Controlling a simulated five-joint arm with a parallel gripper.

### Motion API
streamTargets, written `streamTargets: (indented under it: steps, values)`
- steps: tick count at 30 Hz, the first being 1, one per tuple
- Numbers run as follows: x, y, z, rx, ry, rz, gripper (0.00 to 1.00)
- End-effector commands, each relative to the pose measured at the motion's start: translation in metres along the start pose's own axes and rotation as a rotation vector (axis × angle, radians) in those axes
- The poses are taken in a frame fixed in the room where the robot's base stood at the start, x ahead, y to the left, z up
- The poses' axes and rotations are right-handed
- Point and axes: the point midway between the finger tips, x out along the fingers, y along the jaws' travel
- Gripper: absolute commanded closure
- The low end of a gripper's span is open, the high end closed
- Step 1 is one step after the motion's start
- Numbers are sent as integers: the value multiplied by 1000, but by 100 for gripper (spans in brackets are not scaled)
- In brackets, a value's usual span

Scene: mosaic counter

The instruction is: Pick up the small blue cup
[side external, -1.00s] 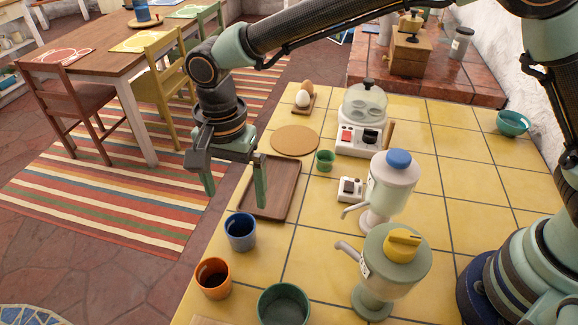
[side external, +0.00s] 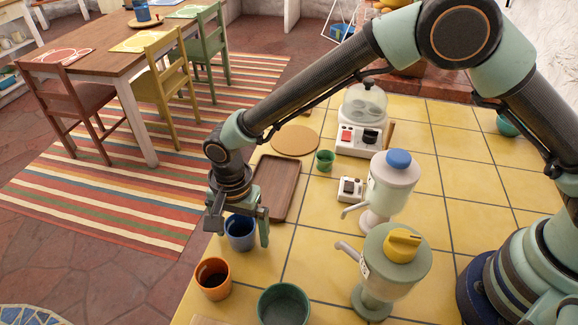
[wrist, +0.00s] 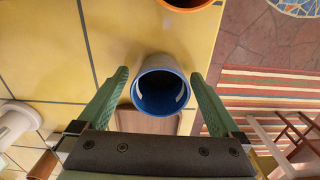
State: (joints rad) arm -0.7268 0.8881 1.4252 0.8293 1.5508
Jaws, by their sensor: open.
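The small blue cup (side external: 239,233) stands upright on the yellow tiled counter, near its left edge in the side view. In the wrist view the blue cup (wrist: 161,88) shows from above, its mouth between my two green fingers. My gripper (side external: 237,233) is open, with one finger on each side of the cup. In the wrist view my gripper (wrist: 162,95) has a visible gap between each finger and the cup. How far the fingertips reach down beside the cup is hard to tell.
An orange cup (side external: 212,278) and a dark green bowl (side external: 284,306) stand nearby. A wooden tray (side external: 285,178) lies behind the blue cup. Two dispensers (side external: 390,185) (side external: 395,270) stand to the right. The counter drops off at left toward a striped rug (side external: 110,190).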

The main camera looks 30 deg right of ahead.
Motion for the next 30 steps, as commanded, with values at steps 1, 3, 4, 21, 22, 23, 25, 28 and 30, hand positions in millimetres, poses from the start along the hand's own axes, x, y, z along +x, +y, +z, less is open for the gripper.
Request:
streamTargets:
  steps: [1,3,4,21,22,23,25,28,30]
  values:
    - [2,0,0,0,0,0,0]
    - [4,0,0,0,0,-2,0]
    - [4,0,0,0,0,-2,0]
    - [3,0,0,0,0,-2,92]
    - [2,-1,0,0,0,-2,92]
    - [2,-1,0,0,0,-2,92]
    - [0,-1,0,0,0,-2,92]
    - [-6,-1,0,0,0,-3,92]
    - [-14,-1,0,0,0,-5,92]
